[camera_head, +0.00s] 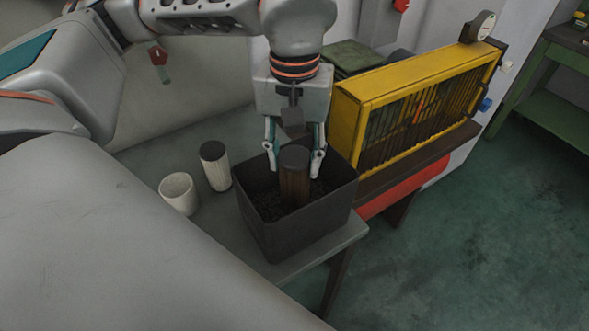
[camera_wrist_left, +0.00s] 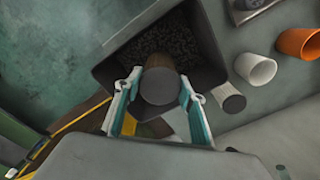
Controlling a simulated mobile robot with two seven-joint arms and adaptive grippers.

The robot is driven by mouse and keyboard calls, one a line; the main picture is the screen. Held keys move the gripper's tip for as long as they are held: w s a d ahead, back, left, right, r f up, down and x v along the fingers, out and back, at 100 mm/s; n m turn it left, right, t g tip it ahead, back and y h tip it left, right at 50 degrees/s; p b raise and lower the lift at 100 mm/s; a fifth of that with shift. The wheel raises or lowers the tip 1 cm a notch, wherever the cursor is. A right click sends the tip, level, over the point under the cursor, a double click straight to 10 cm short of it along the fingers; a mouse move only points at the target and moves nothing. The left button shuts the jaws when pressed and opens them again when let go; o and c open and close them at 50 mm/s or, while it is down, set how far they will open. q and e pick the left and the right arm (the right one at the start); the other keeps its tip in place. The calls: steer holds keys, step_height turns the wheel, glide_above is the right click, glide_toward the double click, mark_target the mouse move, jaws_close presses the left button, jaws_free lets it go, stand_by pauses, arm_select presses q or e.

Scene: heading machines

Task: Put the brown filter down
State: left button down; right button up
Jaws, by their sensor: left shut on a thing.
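The brown filter (camera_head: 294,180) is an upright cylinder with a dark cap. It stands inside the dark open bin (camera_head: 287,235); it also shows in the left wrist view (camera_wrist_left: 160,86). My left gripper (camera_head: 295,162) points down over the bin and is shut on the filter, one finger on each side near its top. The filter's lower end is at the dark granular contents of the bin; I cannot tell whether it rests on them. My right gripper is not in view.
A white cup (camera_head: 179,194) and a white filter with a dark cap (camera_head: 215,166) stand on the grey table left of the bin. An orange cup (camera_wrist_left: 298,42) shows in the wrist view. A yellow slatted machine (camera_head: 415,105) stands close to the right of the bin.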

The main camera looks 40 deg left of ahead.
arm_select(q)
steer(key=shift+f, duration=1.65)
steer(key=shift+f, duration=0.15)
steer(key=c, duration=1.3)
jaws_free()
steer(key=shift+o, duration=0.2)
step_height(320, 180, up, 12)
steer(key=shift+r+p, duration=0.15)
steer(key=shift+p, duration=0.15)
